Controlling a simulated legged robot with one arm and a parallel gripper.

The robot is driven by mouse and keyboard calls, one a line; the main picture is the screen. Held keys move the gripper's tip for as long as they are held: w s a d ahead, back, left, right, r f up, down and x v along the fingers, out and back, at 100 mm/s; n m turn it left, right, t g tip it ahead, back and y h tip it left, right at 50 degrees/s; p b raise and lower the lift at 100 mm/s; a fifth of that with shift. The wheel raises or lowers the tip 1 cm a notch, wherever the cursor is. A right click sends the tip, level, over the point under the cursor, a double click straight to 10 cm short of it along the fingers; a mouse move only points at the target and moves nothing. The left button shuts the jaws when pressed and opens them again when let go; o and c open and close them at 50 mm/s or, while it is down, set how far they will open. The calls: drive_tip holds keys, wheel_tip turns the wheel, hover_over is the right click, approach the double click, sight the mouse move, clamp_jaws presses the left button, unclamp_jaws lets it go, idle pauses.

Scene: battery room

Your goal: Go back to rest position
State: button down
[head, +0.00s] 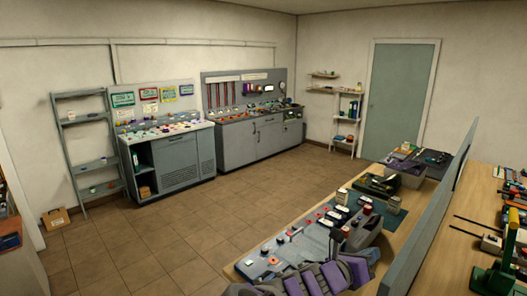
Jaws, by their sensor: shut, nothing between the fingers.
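A grey and purple segmented shape (335,275) rises at the bottom edge, in front of the near workbench (409,224).
The near bench carries switch panels and small devices, with a grey divider (432,215) along it. Open tiled floor (150,245) lies left of it. A shelf rack (88,150), grey cabinets (253,145) and a closed door (400,100) line the walls.

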drive_tip(key=s+d+m+g, duration=0.5)
drive_tip(key=s+d+m, duration=0.2)
drive_tip(key=s+m, duration=0.3)
drive_tip(key=s+f+m+g+y, duration=0.3)
drive_tip(key=s+m+g+y, duration=0.15)
drive_tip(key=s+m, duration=0.7)
drive_tip(key=s+a+f+m+g+y, duration=0.1)
drive_tip(key=s+a+f+m+y, duration=0.2)
drive_tip(key=s+a+m+y, duration=0.5)
drive_tip(key=s+a+f+m+g+y, duration=0.1)
drive_tip(key=s+a+f+y, duration=0.1)
drive_tip(key=s+a, duration=0.65)
wheel_tip(320, 180, down, 6)
drive_tip(key=w+a+b, duration=0.2)
drive_tip(key=b, duration=0.5)
drive_tip(key=shift+w+f, duration=0.2)
drive_tip(key=c, duration=1.8)
unclamp_jaws()
drive_tip(key=shift+t+h, duration=0.25)
